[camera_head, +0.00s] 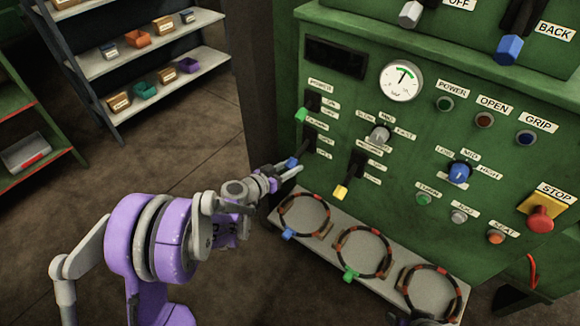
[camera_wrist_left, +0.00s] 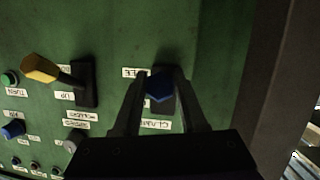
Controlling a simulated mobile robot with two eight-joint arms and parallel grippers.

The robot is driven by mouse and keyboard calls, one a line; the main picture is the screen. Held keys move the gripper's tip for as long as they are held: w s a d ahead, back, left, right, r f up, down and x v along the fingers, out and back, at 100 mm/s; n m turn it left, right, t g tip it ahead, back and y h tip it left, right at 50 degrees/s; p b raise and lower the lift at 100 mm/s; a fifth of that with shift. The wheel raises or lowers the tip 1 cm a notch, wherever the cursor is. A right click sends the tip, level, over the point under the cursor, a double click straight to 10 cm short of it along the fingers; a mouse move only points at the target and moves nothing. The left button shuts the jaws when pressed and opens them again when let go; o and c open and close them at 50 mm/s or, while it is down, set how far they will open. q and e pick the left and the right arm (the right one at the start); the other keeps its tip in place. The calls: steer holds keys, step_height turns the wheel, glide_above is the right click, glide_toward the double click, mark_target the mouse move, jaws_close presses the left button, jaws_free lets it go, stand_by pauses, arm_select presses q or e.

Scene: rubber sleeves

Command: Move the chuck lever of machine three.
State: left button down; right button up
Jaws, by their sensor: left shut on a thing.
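The green machine panel (camera_head: 335,140) fills the right of the head view. A blue-tipped lever (camera_head: 292,162) sits at its lower left edge, and its blue tip (camera_wrist_left: 159,86) also shows in the left wrist view. My left gripper (camera_head: 289,171) is shut on this lever, with one finger on each side of the tip (camera_wrist_left: 160,84). Labels beside its dark slot are partly covered by the fingers; one seems to end in "EE".
A green-tipped lever (camera_head: 302,115) is above the held lever, and a yellow-tipped lever (camera_head: 341,191) is to its right. A pale ledge (camera_head: 330,252) with three banded rings runs below. A red stop button (camera_head: 540,219) is at the right. Shelves (camera_head: 97,66) stand at the back left.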

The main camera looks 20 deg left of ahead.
arm_select(q)
steer(key=shift+w+d+f+t+h+b, duration=0.1)
steer(key=shift+w+f+t+h+b, duration=0.1)
steer(key=shift+f+t+b, duration=0.15)
steer(key=shift+w+f+t+h+b, duration=0.2)
steer(key=shift+f+t, duration=0.25)
steer(key=shift+c, duration=2.3)
jaws_free()
steer(key=v, duration=1)
steer(key=shift+s+a+p, duration=0.2)
steer(key=shift+s+p, duration=0.1)
steer(key=shift+s, duration=0.05)
